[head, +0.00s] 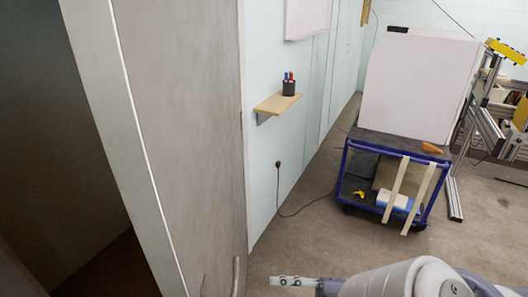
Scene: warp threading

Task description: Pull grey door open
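The grey door (185,110) stands tall on the left of the head view. A pale strip (115,130) runs down its left side, and a dark space shows beyond that strip. A curved metal handle (236,277) shows low near the door's right side, cut by the bottom edge. My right gripper (280,281) is at the bottom centre, right of the handle and apart from it in the picture. I see its fingers from the side and cannot tell whether they are open or shut. My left gripper is not in view.
A small wooden shelf (270,104) with a pen cup (289,88) juts from the pale wall. A blue-framed cart (388,222) carrying a large white box (415,85) stands at the right, near a metal frame (485,125). Bare floor lies between door and cart.

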